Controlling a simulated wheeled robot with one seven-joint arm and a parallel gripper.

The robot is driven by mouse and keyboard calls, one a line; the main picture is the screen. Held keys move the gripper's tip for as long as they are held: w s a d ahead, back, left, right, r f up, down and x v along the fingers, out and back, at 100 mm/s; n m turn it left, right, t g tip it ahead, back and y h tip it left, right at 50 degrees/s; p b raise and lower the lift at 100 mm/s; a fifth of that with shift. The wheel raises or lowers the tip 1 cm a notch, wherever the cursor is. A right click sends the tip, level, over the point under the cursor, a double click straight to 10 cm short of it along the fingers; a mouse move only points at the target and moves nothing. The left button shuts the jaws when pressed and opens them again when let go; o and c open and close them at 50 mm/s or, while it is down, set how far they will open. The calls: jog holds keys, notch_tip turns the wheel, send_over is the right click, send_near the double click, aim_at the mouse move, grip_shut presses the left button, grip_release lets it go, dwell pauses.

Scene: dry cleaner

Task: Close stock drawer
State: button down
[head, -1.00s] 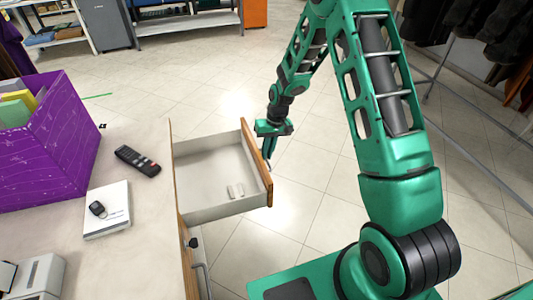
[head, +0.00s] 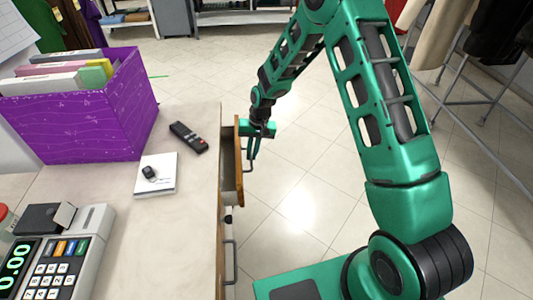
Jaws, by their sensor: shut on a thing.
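My gripper (head: 251,152) is at the outer face of the drawer front, shut on the drawer's handle (head: 246,164). The fingertips partly cover the handle.
On the counter are a purple box (head: 85,120) of folders, a black remote (head: 188,137), a white notepad (head: 157,173) with a small dark fob, and a cash register (head: 60,260). A lower handle (head: 232,262) juts from the counter's side. Clothes racks stand at right; the floor between is clear.

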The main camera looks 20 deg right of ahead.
send_over(233, 167)
dwell(0.3)
jog(key=shift+r, duration=0.1)
jog(key=c, duration=1.9)
grip_release()
jog(key=shift+o, duration=0.2)
jog(key=shift+d, duration=0.15)
jog(key=r, duration=0.3)
jog(key=d+r, duration=0.1)
jog(key=r, duration=0.3)
jog(key=d+r, duration=0.1)
jog(key=r, duration=0.2)
jog(key=shift+s+r, duration=0.1)
jog(key=shift+r, duration=0.1)
